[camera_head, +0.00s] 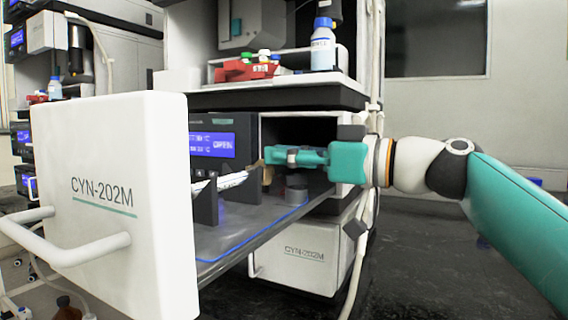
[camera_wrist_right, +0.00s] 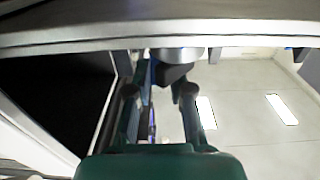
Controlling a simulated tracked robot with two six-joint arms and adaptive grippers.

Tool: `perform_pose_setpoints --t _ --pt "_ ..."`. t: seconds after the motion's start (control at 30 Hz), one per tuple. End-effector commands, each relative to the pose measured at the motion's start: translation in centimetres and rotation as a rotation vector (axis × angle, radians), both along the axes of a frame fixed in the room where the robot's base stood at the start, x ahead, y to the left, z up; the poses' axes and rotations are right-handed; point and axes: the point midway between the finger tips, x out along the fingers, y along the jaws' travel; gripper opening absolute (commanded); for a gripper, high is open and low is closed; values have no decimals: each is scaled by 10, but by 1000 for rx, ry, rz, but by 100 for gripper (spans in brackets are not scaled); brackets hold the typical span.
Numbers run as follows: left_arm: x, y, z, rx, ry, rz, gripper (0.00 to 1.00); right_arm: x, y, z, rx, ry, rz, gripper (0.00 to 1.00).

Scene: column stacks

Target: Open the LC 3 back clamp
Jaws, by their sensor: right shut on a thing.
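The open drawer labelled CYN-202M (camera_head: 110,200) carries a white column (camera_head: 222,181) that lies in dark upright holders, a front one (camera_head: 206,205) and one further back. My right gripper (camera_head: 268,156) reaches in from the right over the drawer. Its fingers are closed at the back end of the column, on what looks like the back clamp, mostly hidden by the fingers. In the right wrist view, a dark piece (camera_wrist_right: 173,73) shows between the fingertips, under a grey round part (camera_wrist_right: 177,53). My left gripper is not in view.
A display unit (camera_head: 212,146) is behind the column. Above, a shelf holds a blue-capped bottle (camera_head: 322,52) and a red rack (camera_head: 247,70). A second drawer front (camera_head: 305,255) is below.

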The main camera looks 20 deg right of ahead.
Motion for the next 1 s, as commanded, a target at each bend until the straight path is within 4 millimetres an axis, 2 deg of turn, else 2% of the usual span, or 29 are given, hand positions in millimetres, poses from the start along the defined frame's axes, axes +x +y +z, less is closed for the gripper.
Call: perform_pose_setpoints --t 0.2,0.23,0.37,0.77,1.0 --pt "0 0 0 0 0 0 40 0 0 -2 -4 6 2 0" --pt "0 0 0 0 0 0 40 0 0 -2 -4 5 3 24" --pt "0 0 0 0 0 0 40 0 0 -2 -2 5 2 46" --pt "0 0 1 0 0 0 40 -3 -3 -1 0 2 0 46" --pt "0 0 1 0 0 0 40 -30 -25 -1 0 2 -4 46"
